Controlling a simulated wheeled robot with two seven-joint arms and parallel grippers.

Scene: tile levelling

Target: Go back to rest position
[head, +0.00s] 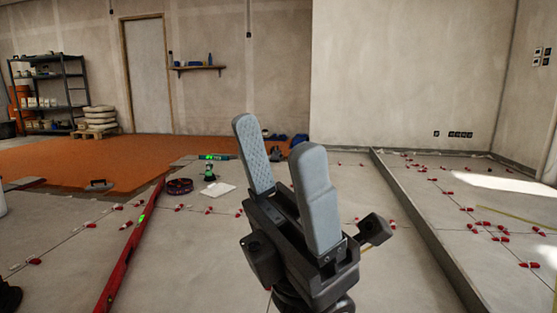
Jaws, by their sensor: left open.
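My left gripper (282,167) stands upright in the middle of the head view, its two grey padded fingers apart and pointing up. Nothing is between the fingers. It is raised in front of the tiled floor (190,265) and hides part of it. My right gripper is not in view.
A long red level (130,245) lies on the tiles at the left. Several red levelling clips (468,209) sit along the joints. A raised step edge (420,235) runs along the right. Orange flooring (60,160), a shelf rack (50,95) and a door (146,75) are behind.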

